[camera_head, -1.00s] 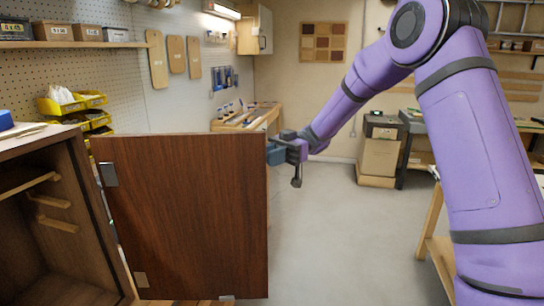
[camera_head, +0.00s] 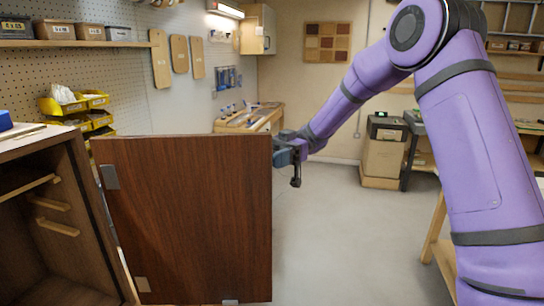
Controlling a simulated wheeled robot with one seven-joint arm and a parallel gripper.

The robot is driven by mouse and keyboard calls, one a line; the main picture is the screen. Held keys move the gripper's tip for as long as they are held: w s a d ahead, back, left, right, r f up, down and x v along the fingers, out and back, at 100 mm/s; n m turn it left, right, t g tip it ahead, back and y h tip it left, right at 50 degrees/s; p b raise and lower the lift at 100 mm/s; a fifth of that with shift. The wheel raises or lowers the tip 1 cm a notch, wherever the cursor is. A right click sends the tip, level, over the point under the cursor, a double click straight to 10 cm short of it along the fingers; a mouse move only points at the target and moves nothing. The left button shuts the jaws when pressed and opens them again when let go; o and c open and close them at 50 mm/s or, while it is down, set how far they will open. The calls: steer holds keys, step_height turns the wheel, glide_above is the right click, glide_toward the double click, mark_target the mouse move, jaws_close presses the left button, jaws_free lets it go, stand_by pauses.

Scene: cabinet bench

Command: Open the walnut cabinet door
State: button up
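The walnut cabinet (camera_head: 82,205) stands at the left with its inside in view. Its walnut door (camera_head: 190,220) is swung wide open, hinged at the left on the cabinet's front edge, with its inner face toward me. My gripper (camera_head: 281,155) is at the upper part of the door's free right edge. The door hides its fingertips and the handle side, so I cannot tell whether it is shut on anything.
Wooden rails (camera_head: 52,204) line the cabinet's inner wall. A workbench (camera_head: 250,118) stands behind the door along the pegboard wall. The grey floor (camera_head: 350,240) right of the door is clear. A wooden-legged table (camera_head: 436,232) stands at the right, partly behind my arm.

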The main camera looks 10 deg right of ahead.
steer(key=shift+a+r, duration=0.1)
steer(key=shift+a, duration=0.1)
steer(key=shift+c, duration=0.3)
steer(key=v, duration=1.1)
steer(key=shift+d, duration=0.15)
